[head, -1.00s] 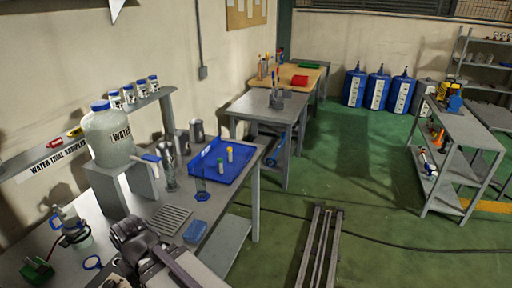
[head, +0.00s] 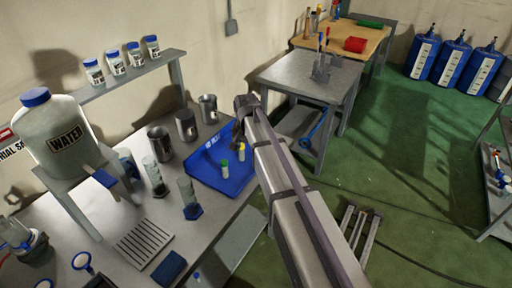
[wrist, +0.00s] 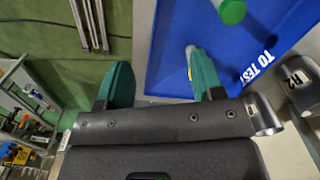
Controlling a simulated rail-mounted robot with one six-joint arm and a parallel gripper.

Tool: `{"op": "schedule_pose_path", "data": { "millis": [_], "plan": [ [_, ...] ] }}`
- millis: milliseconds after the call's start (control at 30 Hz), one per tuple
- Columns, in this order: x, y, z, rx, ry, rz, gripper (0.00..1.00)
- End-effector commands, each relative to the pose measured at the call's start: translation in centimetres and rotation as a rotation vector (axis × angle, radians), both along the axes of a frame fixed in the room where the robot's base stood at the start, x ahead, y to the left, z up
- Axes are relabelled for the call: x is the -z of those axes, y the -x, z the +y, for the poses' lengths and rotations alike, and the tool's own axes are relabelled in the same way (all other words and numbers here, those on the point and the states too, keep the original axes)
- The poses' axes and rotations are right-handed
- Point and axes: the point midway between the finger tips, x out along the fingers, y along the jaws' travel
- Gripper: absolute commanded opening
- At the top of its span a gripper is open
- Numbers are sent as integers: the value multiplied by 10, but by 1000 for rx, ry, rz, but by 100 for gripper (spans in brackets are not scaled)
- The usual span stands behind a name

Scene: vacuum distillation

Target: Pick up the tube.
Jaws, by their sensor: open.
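My gripper (head: 238,130) is over the tray's back right part, by the tubes; my arm hides the tray's right side. In the wrist view my gripper (wrist: 160,62) is open with green fingers and nothing between them. The green-capped tube (wrist: 232,12) is at the top, beyond the right finger. The other tube (wrist: 189,60) shows beside the right finger, which partly hides it. The tray (wrist: 180,20) reads "TO TEST".
Metal beakers (head: 186,125) stand left of the tray. Glass cylinders (head: 187,197) stand in front of them. A white water container (head: 60,130) is on a stand at left. A shelf (head: 120,78) with several jars runs behind. A grey rack (head: 143,243) lies at the front.

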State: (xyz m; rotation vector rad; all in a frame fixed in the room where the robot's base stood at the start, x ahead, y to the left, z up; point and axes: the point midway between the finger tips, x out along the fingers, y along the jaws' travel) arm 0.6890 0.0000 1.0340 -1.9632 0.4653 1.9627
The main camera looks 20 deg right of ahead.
Motion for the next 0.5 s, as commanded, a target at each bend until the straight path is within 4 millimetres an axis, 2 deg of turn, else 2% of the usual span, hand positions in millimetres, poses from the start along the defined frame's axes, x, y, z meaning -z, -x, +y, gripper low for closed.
{"op": "schedule_pose_path", "data": {
  "millis": [33,100,200,367,500],
  "plan": [
    [3,-44,0,79,0,0,61],
    [4,-81,0,211,0,0,61],
    [5,-111,0,350,0,0,61],
    [7,-113,0,393,0,0,61],
    [29,-112,0,391,-1,-1,61]
  ]
}}
